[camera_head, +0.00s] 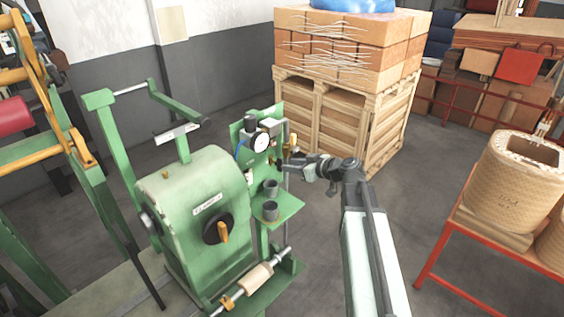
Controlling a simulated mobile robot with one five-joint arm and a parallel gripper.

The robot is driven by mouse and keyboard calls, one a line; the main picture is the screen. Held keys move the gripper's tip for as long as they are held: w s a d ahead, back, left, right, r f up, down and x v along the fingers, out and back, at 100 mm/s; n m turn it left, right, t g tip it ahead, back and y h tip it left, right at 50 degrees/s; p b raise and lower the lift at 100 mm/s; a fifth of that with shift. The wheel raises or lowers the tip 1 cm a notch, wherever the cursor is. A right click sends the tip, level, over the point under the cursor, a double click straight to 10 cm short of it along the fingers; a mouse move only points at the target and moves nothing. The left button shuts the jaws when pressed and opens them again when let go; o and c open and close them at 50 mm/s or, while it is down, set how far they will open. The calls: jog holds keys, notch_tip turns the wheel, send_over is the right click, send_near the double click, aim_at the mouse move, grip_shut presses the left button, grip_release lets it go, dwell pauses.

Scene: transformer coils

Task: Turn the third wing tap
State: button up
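A green upright panel (243,132) stands on the right side of the green machine. It carries a round white gauge (260,143) and small fittings. My arm reaches in from the lower right, and my gripper (284,163) is at the panel's right edge, right of and below the gauge. A small brass-coloured part (293,142) shows just above my gripper. I cannot make out separate wing taps or tell which is the third; my gripper covers part of that area. The fingers are too small to show whether they are open or touching anything.
The green machine (195,205) has a black knob with an orange handle (222,232). Two dark cups (270,211) stand on a green shelf (290,204) below my gripper. A wooden crate (388,130) with wrapped blocks is behind. A red-framed table (480,225) holds coils at right.

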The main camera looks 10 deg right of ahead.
aim_at(282, 164)
jog(key=b+x, duration=0.1)
jog(key=x, duration=0.2)
jog(key=b+x, duration=0.1)
jog(key=x, duration=0.3)
jog(key=shift+w+d+f+b, duration=0.1)
jog(key=shift+w+f+b, duration=0.2)
jog(key=shift+w+b, duration=0.1)
jog(key=shift+s+r, duration=0.1)
grip_shut()
